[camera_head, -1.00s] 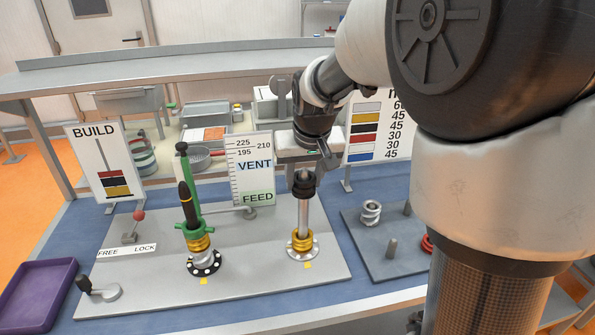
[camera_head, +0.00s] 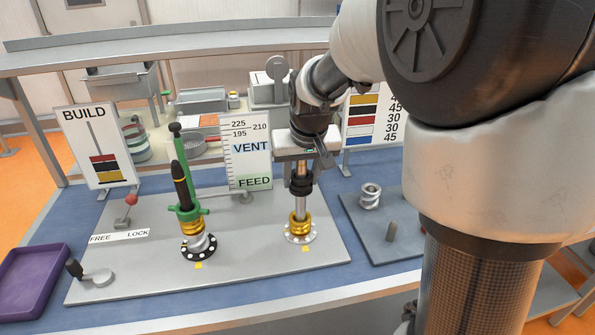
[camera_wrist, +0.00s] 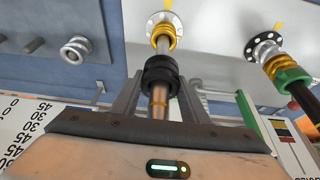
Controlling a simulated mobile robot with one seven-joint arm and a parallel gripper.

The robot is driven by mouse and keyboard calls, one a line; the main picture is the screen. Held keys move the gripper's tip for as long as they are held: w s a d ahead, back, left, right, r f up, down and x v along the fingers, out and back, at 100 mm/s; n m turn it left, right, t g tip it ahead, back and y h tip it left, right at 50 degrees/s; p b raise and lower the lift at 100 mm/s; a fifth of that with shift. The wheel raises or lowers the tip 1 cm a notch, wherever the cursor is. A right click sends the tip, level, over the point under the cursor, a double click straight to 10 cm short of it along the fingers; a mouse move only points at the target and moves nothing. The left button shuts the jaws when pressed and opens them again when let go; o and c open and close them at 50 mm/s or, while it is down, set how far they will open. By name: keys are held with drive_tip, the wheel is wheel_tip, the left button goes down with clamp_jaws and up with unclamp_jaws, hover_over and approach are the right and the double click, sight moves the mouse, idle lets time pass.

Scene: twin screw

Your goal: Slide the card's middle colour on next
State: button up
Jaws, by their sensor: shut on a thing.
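My gripper (camera_head: 301,172) is shut on a black ring (camera_head: 301,185). The ring is around the upright right post, whose tan upper end (camera_wrist: 160,98) sticks out through it in the wrist view. A gold ring (camera_head: 299,227) sits around the foot of this post, with bare post between it and the black ring (camera_wrist: 161,74). The BUILD card (camera_head: 92,131) shows a stack of bands on a post: red on top, black in the middle, yellow below. The left post (camera_head: 181,190) is dark-tipped, with a green collar (camera_head: 187,214) and gold rings (camera_head: 193,228) lower down.
A grey plate (camera_head: 391,231) at right carries a silver spring-like ring (camera_head: 370,196) and pegs. A FREE/LOCK lever with a red knob (camera_head: 131,199) stands at left. A purple tray (camera_head: 33,283) lies front left. The VENT/FEED board (camera_head: 246,150) stands close behind the right post.

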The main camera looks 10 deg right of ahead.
drive_tip(key=shift+f+b, duration=0.95)
drive_tip(key=shift+f, duration=0.45)
drive_tip(key=o, duration=1.3)
drive_tip(key=shift+o, duration=0.2)
drive_tip(key=p+v, duration=0.2)
drive_tip(key=v, duration=1.5)
drive_tip(key=shift+r, duration=0.25)
